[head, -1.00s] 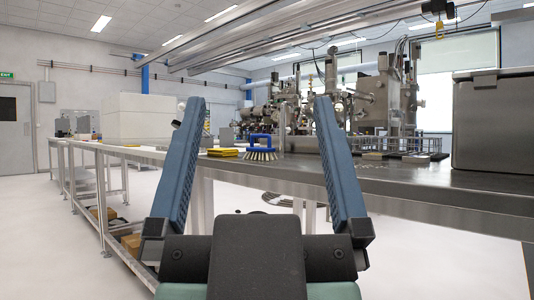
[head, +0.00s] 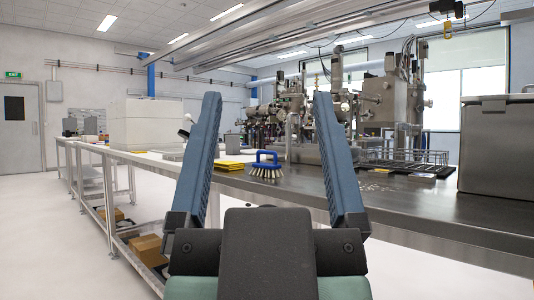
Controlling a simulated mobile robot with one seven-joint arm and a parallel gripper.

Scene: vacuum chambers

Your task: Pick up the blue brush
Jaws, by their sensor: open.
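The blue brush (head: 267,158) stands on the grey metal bench, with its blue loop handle up and pale bristles down. It shows in the gap between the two fingers of my gripper, farther away than the fingertips. My gripper (head: 266,97) is open and empty, with its long blue fingers spread to either side of the brush in the picture. Nothing hides the brush.
The bench (head: 400,212) runs from the right front to the far left. A yellow item (head: 229,166) lies just left of the brush. A large grey box (head: 497,145) stands at the right. Metal vacuum equipment (head: 385,95) stands behind. The floor at left is clear.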

